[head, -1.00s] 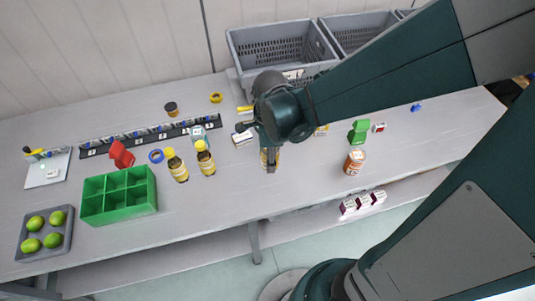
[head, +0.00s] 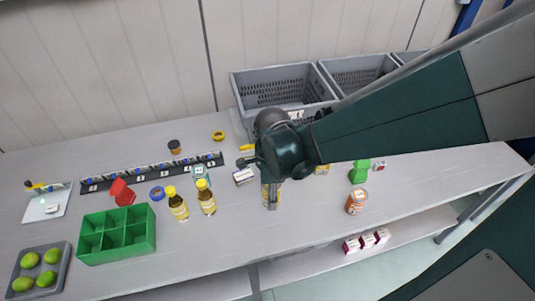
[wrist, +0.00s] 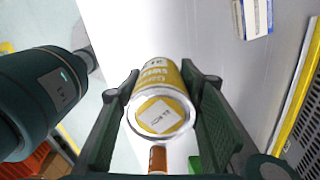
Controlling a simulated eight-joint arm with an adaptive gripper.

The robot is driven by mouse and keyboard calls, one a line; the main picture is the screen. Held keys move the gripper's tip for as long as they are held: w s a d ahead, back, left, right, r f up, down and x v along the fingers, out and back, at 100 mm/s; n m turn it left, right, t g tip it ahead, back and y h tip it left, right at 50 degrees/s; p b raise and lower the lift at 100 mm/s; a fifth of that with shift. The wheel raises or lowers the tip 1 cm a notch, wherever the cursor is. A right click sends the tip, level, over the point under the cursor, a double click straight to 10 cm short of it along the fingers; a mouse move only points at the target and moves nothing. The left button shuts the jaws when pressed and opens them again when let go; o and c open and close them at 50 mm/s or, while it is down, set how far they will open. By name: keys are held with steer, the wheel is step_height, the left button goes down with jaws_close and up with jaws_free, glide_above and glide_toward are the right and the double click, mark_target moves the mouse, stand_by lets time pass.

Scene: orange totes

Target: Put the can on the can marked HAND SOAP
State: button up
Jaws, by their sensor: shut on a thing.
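My gripper (head: 271,196) is shut on a yellow can, near the middle of the table in the head view. In the wrist view the can (wrist: 163,112) sits between the two dark fingers (wrist: 160,92), its silver-rimmed end with a white label facing the camera. Whether it touches the table is unclear. An orange can with a pale top (head: 357,202) stands upright to the right of my gripper, apart from it. An orange-brown object (wrist: 157,159) at the bottom of the wrist view may be that can. Its lettering is too small to read.
Two yellow-capped bottles (head: 178,205) stand left of my gripper, beside a green divided box (head: 117,235). A small white box (head: 243,176) lies close behind-left. A green object (head: 359,172) stands behind the orange can. Grey crates (head: 282,95) stand at the back. Table between gripper and orange can is clear.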

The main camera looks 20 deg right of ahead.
steer(key=shift+w+d+r, duration=0.3)
steer(key=shift+w+d, duration=0.15)
steer(key=shift+w, duration=0.15)
steer(key=w+d+r+m+p, duration=0.25)
steer(key=w+d+r, duration=0.25)
steer(key=w+d, duration=0.55)
steer(key=w+d+r+m+p, duration=0.1)
steer(key=w+d+r+p, duration=0.2)
steer(key=w+d+r, duration=0.75)
steer(key=d+r+m+p, duration=0.2)
steer(key=d+m+p, duration=0.1)
steer(key=d, duration=3.5)
steer(key=shift+p, duration=0.65)
steer(key=shift+d, duration=0.1)
step_height(320, 180, down, 14)
steer(key=shift+p, duration=0.4)
